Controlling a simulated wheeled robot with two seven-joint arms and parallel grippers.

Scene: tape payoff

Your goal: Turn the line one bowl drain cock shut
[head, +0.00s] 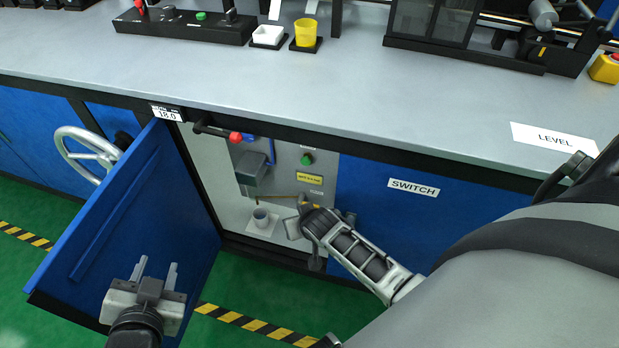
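Inside the open cabinet, a grey-green bowl-like housing (252,172) is mounted on a grey panel. A thin brass-coloured pipe (259,201) runs below it, above a small grey cup (261,216). The drain cock cannot be told apart clearly; a small yellow piece (303,204) shows at my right gripper. My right gripper (294,222) is in the cabinet opening, right of the pipe and cup. Its fingers are partly hidden, and I cannot tell whether they touch anything. My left gripper (156,271) is open and empty, in front of the cabinet door's lower part.
The blue cabinet door (130,215) stands swung open at left. A red-knobbed lever (236,137) and green button (307,159) are above the cup. A handwheel (88,155) is farther left. The grey worktop (330,85) overhangs the cabinet.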

